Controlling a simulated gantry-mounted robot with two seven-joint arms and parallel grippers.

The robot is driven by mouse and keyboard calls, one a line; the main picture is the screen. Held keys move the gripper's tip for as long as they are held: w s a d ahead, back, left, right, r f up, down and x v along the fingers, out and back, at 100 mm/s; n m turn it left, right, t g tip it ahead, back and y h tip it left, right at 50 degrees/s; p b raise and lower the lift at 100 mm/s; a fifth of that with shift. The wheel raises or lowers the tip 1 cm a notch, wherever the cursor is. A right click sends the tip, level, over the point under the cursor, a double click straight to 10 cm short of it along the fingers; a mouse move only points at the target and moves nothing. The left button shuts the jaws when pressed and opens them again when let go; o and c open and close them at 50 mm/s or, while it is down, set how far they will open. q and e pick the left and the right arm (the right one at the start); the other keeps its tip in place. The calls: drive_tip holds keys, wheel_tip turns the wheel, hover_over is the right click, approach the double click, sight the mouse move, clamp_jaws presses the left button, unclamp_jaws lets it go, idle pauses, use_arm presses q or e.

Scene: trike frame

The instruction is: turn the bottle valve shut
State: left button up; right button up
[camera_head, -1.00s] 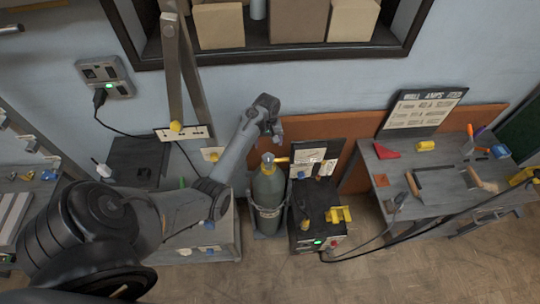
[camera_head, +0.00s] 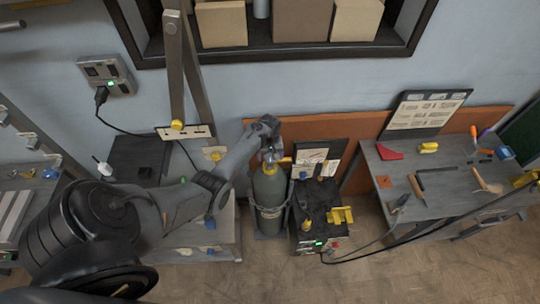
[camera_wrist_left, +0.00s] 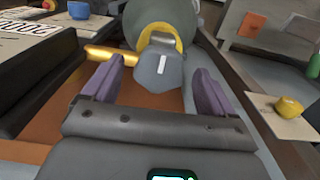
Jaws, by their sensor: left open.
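A grey-green gas bottle (camera_head: 268,190) stands upright in a rack at the middle of the head view. My left gripper (camera_head: 271,160) is over its top and largely hides the valve there. In the left wrist view the bottle's rounded body (camera_wrist_left: 165,12) is at the top, with a yellow ring (camera_wrist_left: 160,36) and a blue-grey valve knob (camera_wrist_left: 158,70) with a white mark. The left gripper (camera_wrist_left: 160,76) is open, one purple finger on each side of the knob, with visible gaps. A brass-coloured fitting (camera_wrist_left: 110,56) points left from the valve. My right gripper is out of view.
A dark machine (camera_head: 318,220) with a yellow handle (camera_head: 340,215) stands close to the bottle's right. A workbench (camera_head: 440,200) with tools is farther right. An orange-brown board (camera_head: 365,128) leans on the wall behind. Bare floor lies in front.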

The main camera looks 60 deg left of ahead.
use_arm(q)
drive_tip(key=c, duration=1.1)
